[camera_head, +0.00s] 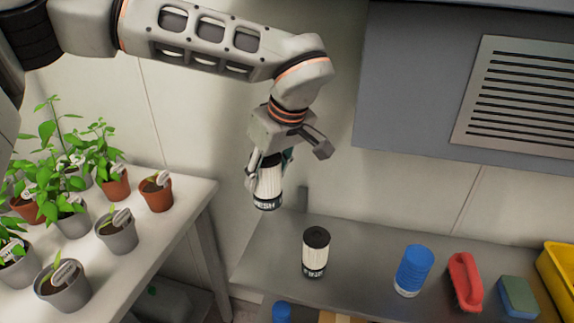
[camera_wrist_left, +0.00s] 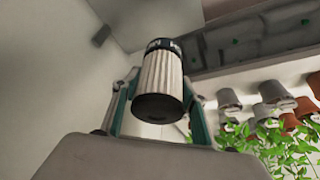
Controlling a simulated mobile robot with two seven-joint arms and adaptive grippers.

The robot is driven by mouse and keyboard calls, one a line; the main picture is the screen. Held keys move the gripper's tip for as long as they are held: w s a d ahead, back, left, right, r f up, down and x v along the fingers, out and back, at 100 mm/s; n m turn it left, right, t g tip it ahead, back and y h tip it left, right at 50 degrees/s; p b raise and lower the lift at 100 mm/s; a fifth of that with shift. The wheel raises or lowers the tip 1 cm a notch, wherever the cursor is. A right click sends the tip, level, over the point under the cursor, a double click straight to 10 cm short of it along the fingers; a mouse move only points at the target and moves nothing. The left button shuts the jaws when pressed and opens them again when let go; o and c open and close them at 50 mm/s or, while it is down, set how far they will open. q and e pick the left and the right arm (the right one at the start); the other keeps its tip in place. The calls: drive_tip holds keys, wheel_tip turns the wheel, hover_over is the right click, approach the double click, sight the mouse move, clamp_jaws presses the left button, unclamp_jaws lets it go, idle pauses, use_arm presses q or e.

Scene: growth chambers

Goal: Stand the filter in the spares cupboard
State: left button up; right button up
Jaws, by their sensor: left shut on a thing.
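My left gripper (camera_head: 270,165) is shut on a white ribbed filter (camera_head: 267,188) with a dark lettered band at its lower end. It holds this filter in the air above the back left of the metal bench. In the left wrist view the filter (camera_wrist_left: 160,85) sits between the two fingers, its dark end cap facing the camera. A second filter (camera_head: 315,254), white with a black top and a dark lettered band, stands upright on the bench. I cannot make out a spares cupboard for certain. My right gripper is not in view.
The metal bench (camera_head: 365,250) also bears a blue ribbed cylinder (camera_head: 413,270), a red brush-like thing (camera_head: 465,280), a green-and-blue sponge (camera_head: 518,297) and a yellow bin (camera_head: 558,270). A grey cabinet (camera_head: 410,90) with a vent grille (camera_head: 520,100) overhangs it. Potted plants crowd the left table (camera_head: 185,222).

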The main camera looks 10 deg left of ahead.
use_arm(q)
drive_tip(key=shift+s+a+r, duration=0.25)
drive_tip(key=shift+a, duration=0.15)
drive_tip(key=s+a+m+t+h, duration=0.1)
drive_tip(key=s+a+m+h, duration=0.1)
drive_tip(key=s+a+m, duration=0.5)
drive_tip(key=shift+s+r, duration=0.15)
drive_tip(key=shift+s, duration=1.05)
drive_tip(key=shift+t, duration=0.3)
